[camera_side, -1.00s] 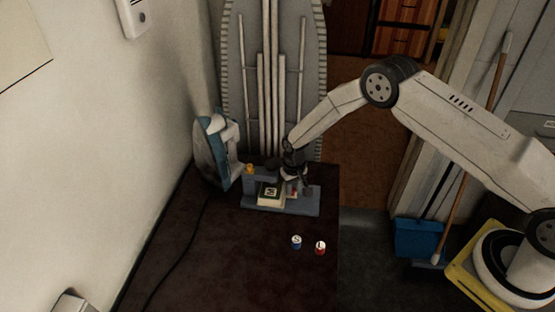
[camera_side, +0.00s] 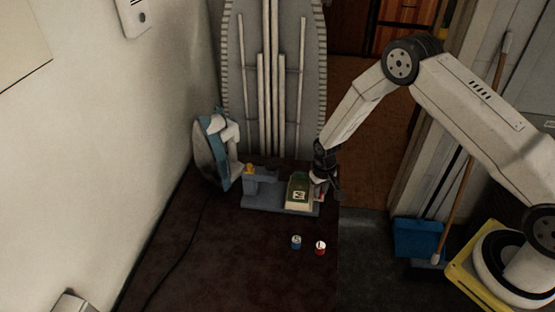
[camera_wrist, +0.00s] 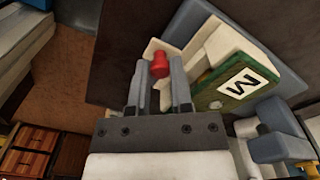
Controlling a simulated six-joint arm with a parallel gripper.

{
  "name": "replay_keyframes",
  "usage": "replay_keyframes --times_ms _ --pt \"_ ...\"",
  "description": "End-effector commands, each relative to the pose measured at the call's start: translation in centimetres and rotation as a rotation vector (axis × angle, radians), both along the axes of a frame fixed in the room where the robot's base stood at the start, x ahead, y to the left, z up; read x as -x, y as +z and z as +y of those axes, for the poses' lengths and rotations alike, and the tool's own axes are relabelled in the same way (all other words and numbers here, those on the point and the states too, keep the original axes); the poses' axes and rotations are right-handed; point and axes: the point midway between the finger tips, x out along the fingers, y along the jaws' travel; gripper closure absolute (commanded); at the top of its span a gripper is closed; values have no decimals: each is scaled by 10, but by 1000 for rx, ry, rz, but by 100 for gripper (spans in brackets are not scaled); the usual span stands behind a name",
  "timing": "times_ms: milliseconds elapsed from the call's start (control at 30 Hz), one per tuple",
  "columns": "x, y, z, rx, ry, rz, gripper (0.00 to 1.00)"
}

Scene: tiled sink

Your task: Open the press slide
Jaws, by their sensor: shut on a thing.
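The blue-grey press (camera_side: 260,195) stands on the dark table, its upright head at the left and a yellow part on top. Its cream slide (camera_wrist: 207,52) sits at the right end of the base, clear of the head. A green block with a white letter label (camera_side: 299,190) lies on the slide; the block also shows in the wrist view (camera_wrist: 212,98). My gripper (camera_side: 322,194) is at the slide's right end. In the wrist view its two fingers (camera_wrist: 161,80) are shut around the slide's red knob (camera_wrist: 160,62). The lower part of the knob is hidden.
A small blue-sided piece (camera_side: 296,242) and a red-sided piece (camera_side: 320,248) stand in front of the press. A blue and white iron (camera_side: 213,152) stands at the left, with its cord along the table. An ironing board (camera_side: 270,70) is behind. The front table is mostly clear.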

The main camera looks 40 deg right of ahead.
Motion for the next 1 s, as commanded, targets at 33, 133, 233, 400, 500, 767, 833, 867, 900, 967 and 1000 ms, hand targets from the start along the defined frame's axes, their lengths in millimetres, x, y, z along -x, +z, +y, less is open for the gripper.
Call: replay_keyframes --times_ms 33,133,233,400,500,767,833,867,900,967,1000 --pt "1 0 -1 0 0 1 100" --pt "1 0 0 0 0 1 100" --pt "1 0 0 0 0 0 100" --pt "0 0 0 0 0 0 59" --pt "0 0 0 0 0 0 59" --pt "0 2 0 0 0 -1 59" --pt "0 6 0 0 0 -2 59" --pt "-1 7 0 0 0 -2 59" --pt "-1 10 0 0 0 -3 59" --pt "-1 14 0 0 0 -2 59" --pt "-1 18 0 0 0 -3 59"
